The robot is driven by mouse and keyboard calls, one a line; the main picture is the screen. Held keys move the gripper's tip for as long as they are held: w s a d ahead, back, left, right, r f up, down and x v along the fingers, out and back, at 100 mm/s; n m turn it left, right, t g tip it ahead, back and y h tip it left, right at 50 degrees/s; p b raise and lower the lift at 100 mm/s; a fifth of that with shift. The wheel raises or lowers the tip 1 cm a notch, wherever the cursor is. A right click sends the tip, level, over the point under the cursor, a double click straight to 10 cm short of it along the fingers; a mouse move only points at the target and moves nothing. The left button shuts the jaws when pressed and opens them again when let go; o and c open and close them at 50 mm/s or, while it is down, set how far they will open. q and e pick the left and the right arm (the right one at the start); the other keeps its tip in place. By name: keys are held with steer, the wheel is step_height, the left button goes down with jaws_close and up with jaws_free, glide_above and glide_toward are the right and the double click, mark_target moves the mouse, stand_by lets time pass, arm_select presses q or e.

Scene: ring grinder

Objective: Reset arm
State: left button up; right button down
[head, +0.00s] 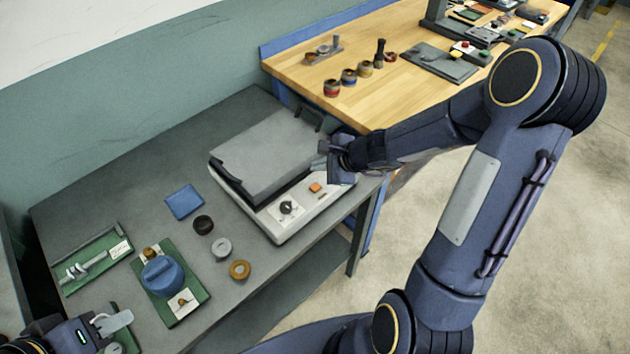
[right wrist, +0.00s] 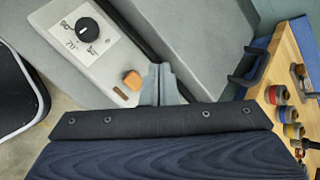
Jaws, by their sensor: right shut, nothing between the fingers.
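My right gripper (head: 324,158) is shut and empty at the right side of the ring grinder (head: 262,215). In the right wrist view its closed fingertips (right wrist: 160,80) are beside the grinder's front panel, close to the orange button (right wrist: 132,80); I cannot tell whether they touch it. The grinder has a grey lid (head: 265,150), which is down, and a white front panel with a black dial (right wrist: 87,27). My left gripper (head: 112,322) is at the lower left, over the near end of the grey table; its finger gap is unclear.
On the grey table (head: 130,190) are a blue pad (head: 184,201), several rings, a green board with a blue round piece (head: 162,277) and a green board with a caliper (head: 90,262). A wooden table (head: 340,105) with coloured rings stands behind. Floor at the right is clear.

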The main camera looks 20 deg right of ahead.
steer(key=shift+f, duration=0.1)
steer(key=s+a+r+n+y, duration=0.2)
steer(key=s+a+r+n, duration=0.4)
steer(key=s+r+n, duration=0.7)
steer(key=s+d+n+g+h, duration=0.2)
steer(key=s+n, duration=0.4)
steer(key=s, duration=0.6)
steer(key=shift+h, duration=0.5)
steer(key=c, duration=2.1)
jaws_free()
steer(key=shift+s, duration=0.1)
steer(key=shift+c, duration=0.2)
